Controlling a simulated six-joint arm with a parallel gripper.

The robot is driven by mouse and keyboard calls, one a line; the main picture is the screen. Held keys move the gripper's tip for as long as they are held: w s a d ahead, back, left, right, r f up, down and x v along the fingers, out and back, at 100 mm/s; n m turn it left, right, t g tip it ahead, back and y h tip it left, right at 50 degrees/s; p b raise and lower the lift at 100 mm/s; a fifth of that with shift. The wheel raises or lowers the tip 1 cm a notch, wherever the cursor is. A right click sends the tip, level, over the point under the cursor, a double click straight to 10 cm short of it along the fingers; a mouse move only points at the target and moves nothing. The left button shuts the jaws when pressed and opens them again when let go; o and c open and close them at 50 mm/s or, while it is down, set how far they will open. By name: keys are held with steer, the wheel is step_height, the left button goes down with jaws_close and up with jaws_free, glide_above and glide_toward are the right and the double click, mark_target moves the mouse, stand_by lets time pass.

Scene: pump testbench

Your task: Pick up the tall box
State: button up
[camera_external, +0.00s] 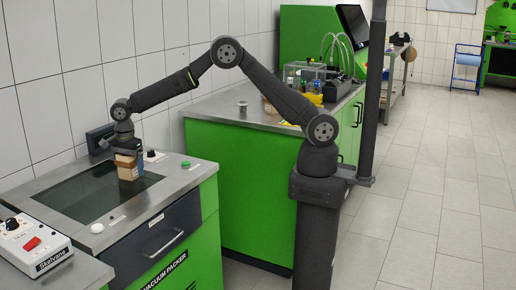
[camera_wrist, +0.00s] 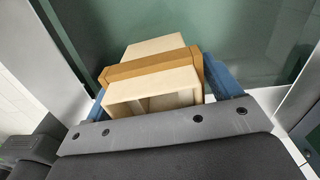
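The box (camera_external: 129,172) is tan and brown and stands upright on the dark glass panel of the vacuum packer in the external view. In the wrist view the box (camera_wrist: 155,68) shows cream faces, a brown band across its middle and a hollow, open near part. My gripper (camera_external: 126,150) is directly over the box, pointing down. Its blue fingers (camera_wrist: 158,82) lie on both sides of the box, close against the brown band. I cannot tell whether they press on it. The box's underside is hidden.
The vacuum packer (camera_external: 188,176) has a steel rim with knobs and a green button. A white control box (camera_external: 32,245) with a red switch stands at the front left. A green cabinet (camera_external: 238,178) with bench equipment stands to the right. A tiled wall is close behind.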

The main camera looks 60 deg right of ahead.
steer(key=c, duration=0.8)
steer(key=shift+r, duration=0.15)
